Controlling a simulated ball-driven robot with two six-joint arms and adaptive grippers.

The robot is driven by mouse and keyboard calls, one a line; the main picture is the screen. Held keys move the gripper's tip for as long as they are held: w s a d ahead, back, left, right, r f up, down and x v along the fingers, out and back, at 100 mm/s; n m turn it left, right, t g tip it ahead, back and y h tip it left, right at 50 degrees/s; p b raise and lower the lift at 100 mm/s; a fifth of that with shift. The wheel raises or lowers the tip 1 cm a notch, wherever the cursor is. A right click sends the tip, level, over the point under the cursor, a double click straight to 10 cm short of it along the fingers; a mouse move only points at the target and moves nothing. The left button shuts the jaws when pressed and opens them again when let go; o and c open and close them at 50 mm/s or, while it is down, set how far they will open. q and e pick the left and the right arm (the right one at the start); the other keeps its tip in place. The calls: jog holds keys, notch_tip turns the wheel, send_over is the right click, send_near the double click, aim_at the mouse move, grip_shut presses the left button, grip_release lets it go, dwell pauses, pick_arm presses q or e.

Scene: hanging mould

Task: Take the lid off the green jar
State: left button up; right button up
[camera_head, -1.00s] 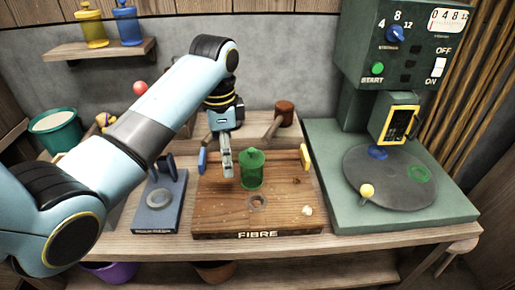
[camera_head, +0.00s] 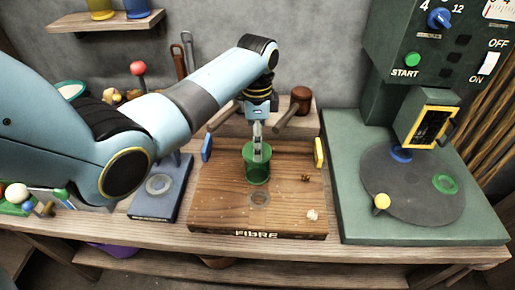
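The green jar (camera_head: 257,177) stands upright on the wooden board marked FIBRE (camera_head: 220,211), near its middle. My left gripper (camera_head: 258,157) points straight down at the top of the jar. Its fingers overlap the jar's rim and cover the middle of the top, where the lid's knob showed before. The fingers look close together, but I cannot tell whether they grip the knob. The lid cannot be made out clearly behind them. My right gripper is not in view.
A green machine with a round grey plate (camera_head: 420,205) stands at the right. A blue stand (camera_head: 150,207) is left of the board. A wooden mallet (camera_head: 301,98) lies behind. Yellow (camera_head: 318,152) and blue (camera_head: 206,148) pieces flank the board.

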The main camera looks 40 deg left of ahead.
aim_at(248, 149)
pick_arm(q)
notch_tip(248, 149, down, 3)
jog(key=shift+f, duration=0.1)
jog(key=c, duration=1)
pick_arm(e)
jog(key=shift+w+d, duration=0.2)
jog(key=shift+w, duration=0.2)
